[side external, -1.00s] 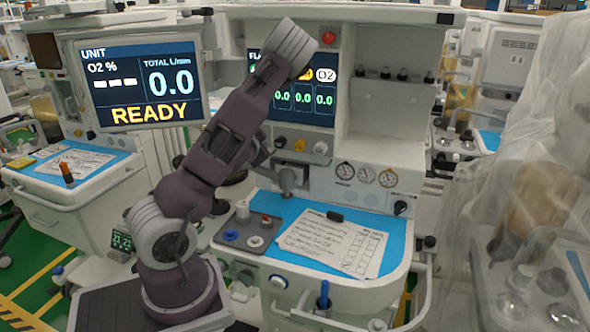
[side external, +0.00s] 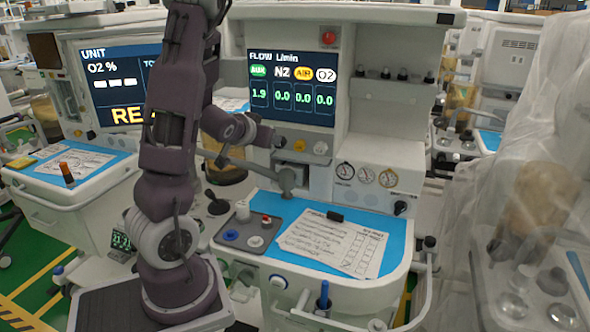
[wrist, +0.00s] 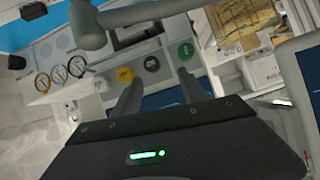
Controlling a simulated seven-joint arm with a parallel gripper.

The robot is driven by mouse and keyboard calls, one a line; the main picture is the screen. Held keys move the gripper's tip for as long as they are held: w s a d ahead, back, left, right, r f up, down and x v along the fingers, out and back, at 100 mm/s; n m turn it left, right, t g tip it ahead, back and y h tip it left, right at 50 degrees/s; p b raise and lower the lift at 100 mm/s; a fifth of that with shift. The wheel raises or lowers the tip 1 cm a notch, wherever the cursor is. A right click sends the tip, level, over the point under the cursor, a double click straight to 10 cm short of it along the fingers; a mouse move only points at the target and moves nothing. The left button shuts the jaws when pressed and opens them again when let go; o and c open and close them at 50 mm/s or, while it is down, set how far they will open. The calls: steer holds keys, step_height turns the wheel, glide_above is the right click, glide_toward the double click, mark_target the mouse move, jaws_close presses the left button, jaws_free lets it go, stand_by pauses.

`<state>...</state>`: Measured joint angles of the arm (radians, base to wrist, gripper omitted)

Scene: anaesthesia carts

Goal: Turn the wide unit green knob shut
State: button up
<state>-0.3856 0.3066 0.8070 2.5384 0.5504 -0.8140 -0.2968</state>
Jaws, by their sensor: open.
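The wide unit (side external: 388,155) stands at the centre of the side view. Its flow screen (side external: 291,88) reads 1.9 under the green AUX label and 0.0 under the other labels. In the wrist view the green knob (wrist: 186,51) sits at the right end of a knob row, its face visible. In the side view I cannot see it; my arm's end covers that part of the panel. My gripper (wrist: 160,78) is open and empty. Its right finger points towards the green knob, and the dark knob (wrist: 152,63) shows between the fingers. I cannot tell any contact.
A yellow knob (side external: 299,146) and a white knob (side external: 320,147) continue the row. A jointed grey pipe (side external: 285,178) stands just below the knobs, close to my gripper. Gauges (side external: 367,174) lie to the right. A paper sheet (side external: 333,243) lies on the blue worktop.

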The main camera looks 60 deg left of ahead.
steer(key=s+d+r+m+h, duration=0.1)
steer(key=d+r+h, duration=0.1)
steer(key=d, duration=0.7)
steer(key=s+d+r+m+g+h, duration=0.1)
steer(key=s+d+r+m+h, duration=0.1)
steer(key=d, duration=0.8)
steer(key=s+d+r+m+h, duration=0.1)
steer(key=d+r+m+h, duration=0.1)
steer(key=d, duration=0.8)
steer(key=shift+s+h, duration=0.3)
steer(key=shift+h, duration=0.6)
steer(key=shift+a+r, duration=0.1)
steer(key=shift+a, duration=0.05)
